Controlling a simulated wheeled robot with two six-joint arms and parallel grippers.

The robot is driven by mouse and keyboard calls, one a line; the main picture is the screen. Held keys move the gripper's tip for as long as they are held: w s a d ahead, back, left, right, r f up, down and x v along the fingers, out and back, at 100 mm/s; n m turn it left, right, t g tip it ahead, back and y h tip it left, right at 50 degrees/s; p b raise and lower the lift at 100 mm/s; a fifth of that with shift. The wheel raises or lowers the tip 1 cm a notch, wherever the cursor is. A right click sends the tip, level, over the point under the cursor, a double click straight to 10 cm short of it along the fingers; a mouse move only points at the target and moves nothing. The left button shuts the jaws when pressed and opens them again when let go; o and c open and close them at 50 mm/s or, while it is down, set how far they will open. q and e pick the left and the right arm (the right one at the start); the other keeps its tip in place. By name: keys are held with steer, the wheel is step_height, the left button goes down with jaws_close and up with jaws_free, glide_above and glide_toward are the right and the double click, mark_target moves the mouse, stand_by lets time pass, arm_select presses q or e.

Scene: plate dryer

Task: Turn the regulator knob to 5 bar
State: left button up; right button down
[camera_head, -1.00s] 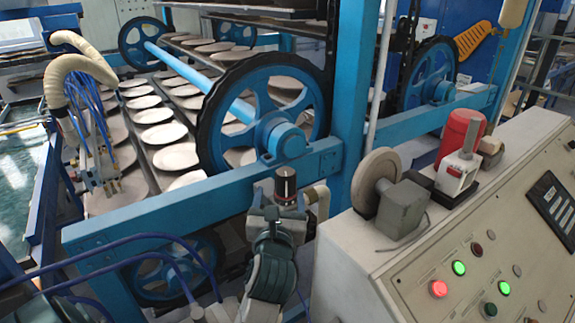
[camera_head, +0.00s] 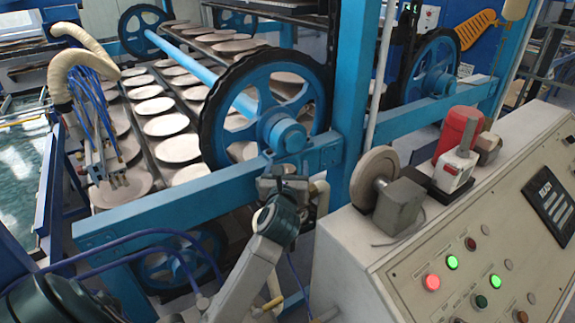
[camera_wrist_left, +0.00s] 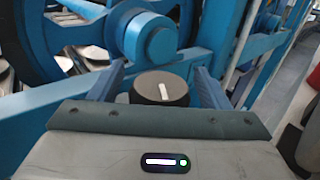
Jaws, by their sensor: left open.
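The regulator knob (camera_wrist_left: 160,88) is a dark round knob with a white pointer line on its face, shown in the left wrist view. The pointer stands almost upright there, tilted slightly. My left gripper (camera_wrist_left: 159,76) is open, with one finger on each side of the knob. I cannot tell whether the fingers touch it. In the head view my left gripper (camera_head: 284,180) is in front of the blue frame beam and hides most or all of the knob. No pressure scale can be read. My right gripper is not in view.
A blue spoked wheel (camera_head: 222,122) and frame beam (camera_head: 205,196) are close behind the gripper. A control panel (camera_head: 400,268) with lit buttons and a grey motor block (camera_head: 398,206) stands to the right. Plates on racks fill the back left.

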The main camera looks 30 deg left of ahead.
arm_select(q)
steer(key=shift+c, duration=0.7)
steer(key=c, duration=0.8)
steer(key=shift+a+f+n+g+y+b, duration=0.1)
steer(key=shift+n+g+y+b, duration=0.4)
steer(key=shift+y, duration=0.25)
steer(key=shift+a+f+n+g+y+b, duration=0.1)
steer(key=shift+n+g+y+b, duration=0.3)
steer(key=shift+n+y+b, duration=0.3)
steer(key=shift+s+n+g+y+b, duration=0.1)
steer(key=shift+n+g+y+b, duration=0.85)
steer(key=shift+g+y, duration=0.2)
steer(key=shift+s+a+n+g+y+b, duration=0.15)
steer(key=shift+n+g+y+b, duration=0.6)
steer(key=shift+g+b, duration=0.2)
steer(key=shift+r, duration=0.15)
steer(key=shift+g, duration=0.3)
